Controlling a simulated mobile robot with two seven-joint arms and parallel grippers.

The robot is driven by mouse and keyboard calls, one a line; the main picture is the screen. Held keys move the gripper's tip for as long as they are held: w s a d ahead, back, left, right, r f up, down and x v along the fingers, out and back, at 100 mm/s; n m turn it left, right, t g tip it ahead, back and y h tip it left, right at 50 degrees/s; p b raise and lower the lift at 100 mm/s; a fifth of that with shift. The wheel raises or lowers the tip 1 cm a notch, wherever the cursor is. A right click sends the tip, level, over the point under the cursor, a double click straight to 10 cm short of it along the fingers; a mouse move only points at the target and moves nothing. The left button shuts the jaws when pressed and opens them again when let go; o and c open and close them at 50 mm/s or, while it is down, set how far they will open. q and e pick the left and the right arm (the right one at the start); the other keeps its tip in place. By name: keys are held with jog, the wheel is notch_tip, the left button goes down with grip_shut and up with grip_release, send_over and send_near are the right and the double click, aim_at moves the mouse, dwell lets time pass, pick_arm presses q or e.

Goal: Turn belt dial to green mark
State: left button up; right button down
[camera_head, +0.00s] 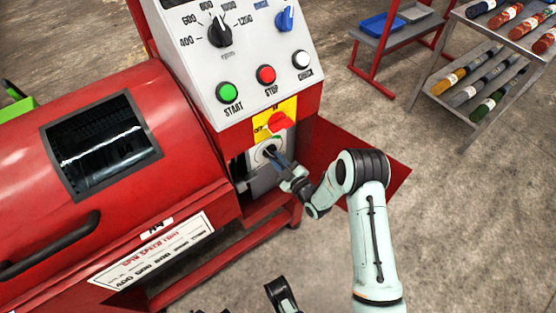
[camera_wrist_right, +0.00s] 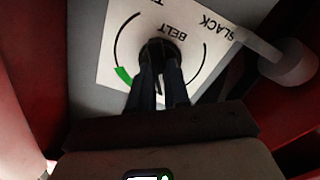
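The belt dial (camera_head: 268,151) is a black knob on a white plate low on the red machine's front. It also shows in the right wrist view (camera_wrist_right: 159,47), with a black arc, the words BELT and SLACK, and a green mark (camera_wrist_right: 123,75) at the arc's lower-left end. My right gripper (camera_head: 277,159) is at the dial; in the right wrist view its two dark fingers (camera_wrist_right: 158,66) are close together on the knob. The fingers cover part of the knob, and I cannot tell where its pointer stands. A dark part at the bottom edge seems to be my left gripper (camera_head: 281,296), mostly cut off.
Above the dial are a red switch (camera_head: 279,122) on a yellow plate, START, STOP and white buttons, and a black speed knob (camera_head: 220,33). In the right wrist view a grey lever (camera_wrist_right: 284,60) stands right of the dial plate. A shelf with rolls (camera_head: 478,80) stands at upper right.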

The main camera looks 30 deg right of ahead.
pick_arm(q)
jog(key=shift+w+f, duration=0.1)
pick_arm(e)
jog(key=shift+m, duration=0.4)
jog(key=m, duration=0.3)
jog(key=shift+m+b, duration=0.3)
jog(key=shift+b, duration=0.1)
jog(key=shift+f+m, duration=0.1)
jog(key=shift+m, duration=0.8)
jog(key=m, duration=0.2)
jog(key=shift+m, duration=1.6)
pick_arm(q)
jog(key=shift+w+a+f, duration=0.1)
jog(key=shift+a+f, duration=0.25)
jog(key=shift+f, duration=0.25)
pick_arm(e)
jog(key=shift+m, duration=1.1)
jog(key=c, duration=1.1)
grip_release()
